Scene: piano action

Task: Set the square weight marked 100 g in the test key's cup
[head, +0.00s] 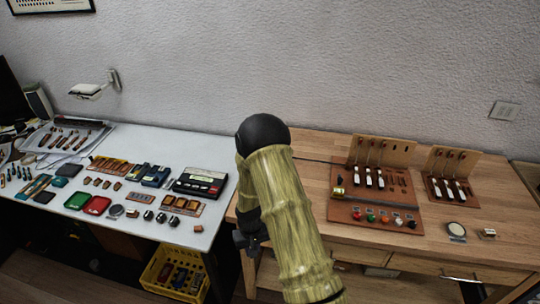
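My arm rises in the middle of the head view, and a dark part low on its left, seemingly my gripper (249,241), is mostly hidden behind it. I cannot see its fingers clearly or anything held. On the wooden bench, a brown board with white key-like pieces (369,181) has a small brass-coloured cup-like part (338,192) at its left edge. I cannot tell whether this is the test key's cup. A small silvery block (488,233) lies at the bench's right. Several small dark and metallic pieces (148,215) stand on the white table. No 100 g marking is readable.
The white table (215,165) at left is crowded with trays, small parts and a cassette-like box (200,182). A round pale-topped dish (456,230) stands near the silvery block. A yellow crate (176,272) sits below the white table.

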